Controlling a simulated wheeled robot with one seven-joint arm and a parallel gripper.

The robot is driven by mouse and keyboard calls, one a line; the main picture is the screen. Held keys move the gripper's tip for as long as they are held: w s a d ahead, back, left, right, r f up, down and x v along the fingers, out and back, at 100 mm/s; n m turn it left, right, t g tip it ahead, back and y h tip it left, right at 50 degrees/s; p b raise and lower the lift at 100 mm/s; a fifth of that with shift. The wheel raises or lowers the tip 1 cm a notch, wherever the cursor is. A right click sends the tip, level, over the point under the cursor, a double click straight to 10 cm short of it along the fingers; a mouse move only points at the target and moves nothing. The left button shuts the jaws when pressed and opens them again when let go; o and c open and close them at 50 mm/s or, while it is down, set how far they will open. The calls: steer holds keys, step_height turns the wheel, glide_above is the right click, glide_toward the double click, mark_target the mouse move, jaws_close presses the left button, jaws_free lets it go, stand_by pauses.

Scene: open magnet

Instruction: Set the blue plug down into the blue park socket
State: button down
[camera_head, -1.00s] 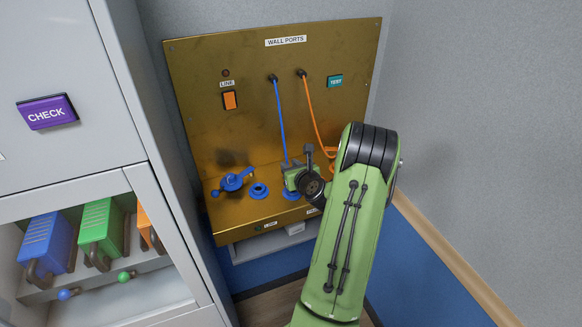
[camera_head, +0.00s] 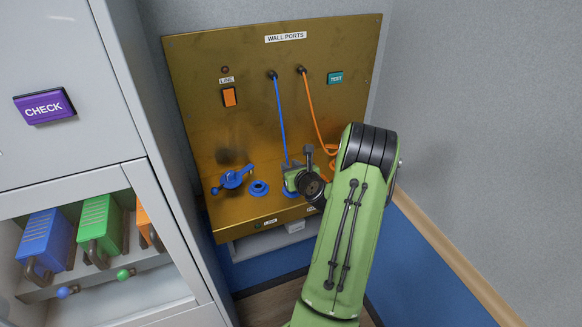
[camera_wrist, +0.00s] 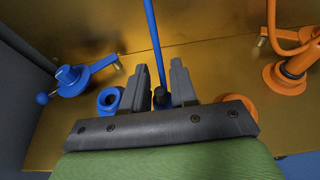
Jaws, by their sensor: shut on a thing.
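My gripper (camera_head: 294,177) is at the brass ledge, shut on the blue plug. In the wrist view my gripper (camera_wrist: 161,85) has its two grey fingers either side of the plug (camera_wrist: 160,98), whose dark end and blue cord show between them. A blue ring (camera_head: 289,193) shows at the ledge just under my gripper; in the wrist view blue (camera_wrist: 166,107) shows under the plug. Whether the plug is seated in it or just above is hidden by my fingers. An empty blue ring socket (camera_head: 259,188) sits to the left, also in the wrist view (camera_wrist: 110,99).
A blue lever (camera_head: 236,178) stands left of the empty ring. The blue cord (camera_head: 281,120) and orange cord (camera_head: 314,115) hang from the panel. A grey cabinet (camera_head: 155,190) bounds the left.

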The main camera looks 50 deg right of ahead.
steer(key=c, duration=0.8)
jaws_free()
steer(key=shift+s, duration=0.1)
steer(key=b+v, duration=0.5)
steer(key=v, duration=1)
steer(key=shift+s+a, duration=0.15)
steer(key=shift+s, duration=0.05)
steer(key=shift+r, duration=0.1)
